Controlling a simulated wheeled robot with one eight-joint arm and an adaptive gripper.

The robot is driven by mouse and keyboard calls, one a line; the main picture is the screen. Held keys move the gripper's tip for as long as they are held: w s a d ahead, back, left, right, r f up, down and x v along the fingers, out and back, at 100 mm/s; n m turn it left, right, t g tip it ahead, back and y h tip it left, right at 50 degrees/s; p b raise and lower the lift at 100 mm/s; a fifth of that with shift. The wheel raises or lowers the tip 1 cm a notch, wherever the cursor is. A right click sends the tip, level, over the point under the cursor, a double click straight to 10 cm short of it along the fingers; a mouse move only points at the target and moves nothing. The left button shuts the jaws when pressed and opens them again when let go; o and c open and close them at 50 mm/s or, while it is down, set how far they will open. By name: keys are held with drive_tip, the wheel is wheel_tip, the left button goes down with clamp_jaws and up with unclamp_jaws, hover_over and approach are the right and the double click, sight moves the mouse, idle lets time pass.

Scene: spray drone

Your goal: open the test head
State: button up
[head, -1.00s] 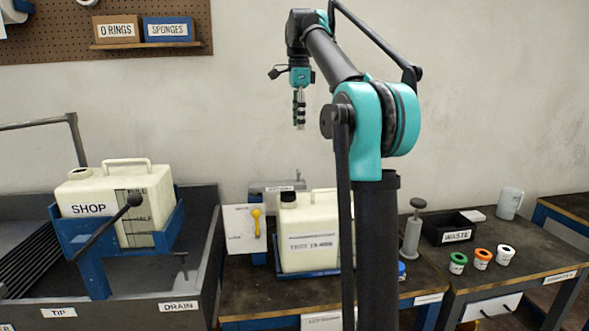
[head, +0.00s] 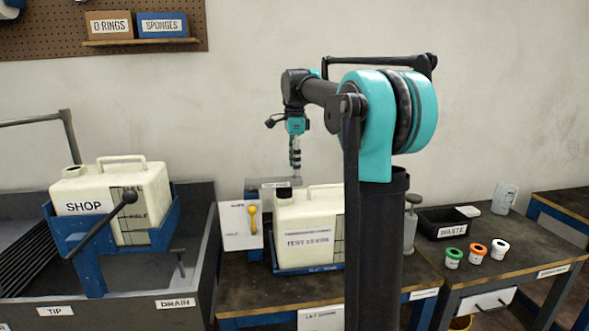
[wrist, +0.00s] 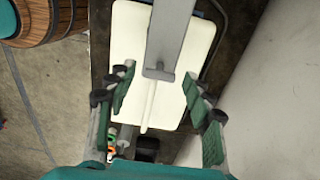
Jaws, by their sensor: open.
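A cream test tank (head: 308,240) with a printed label stands upright in a blue cradle on the middle bench. A grey fixture (head: 275,184) with a small label, too small to read, is at its back left; I cannot tell for sure that it is the test head. A yellow lever (head: 252,221) hangs down on a white panel (head: 234,238) left of the tank. My gripper (head: 295,167) points down above the fixture and tank, open and empty. In the wrist view, its spread fingers (wrist: 157,85) frame a grey bar (wrist: 172,35) over the cream tank top (wrist: 128,60).
The shop tank (head: 85,190) sits in a blue tipping cradle over the drain tray (head: 205,270) at left. A waste bin (head: 440,224), several coloured-lid jars (head: 477,252) and a mug (head: 504,198) are at right. A wall (head: 450,100) stands behind the benches.

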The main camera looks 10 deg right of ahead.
drive_tip(key=shift+f, duration=0.95)
clamp_jaws()
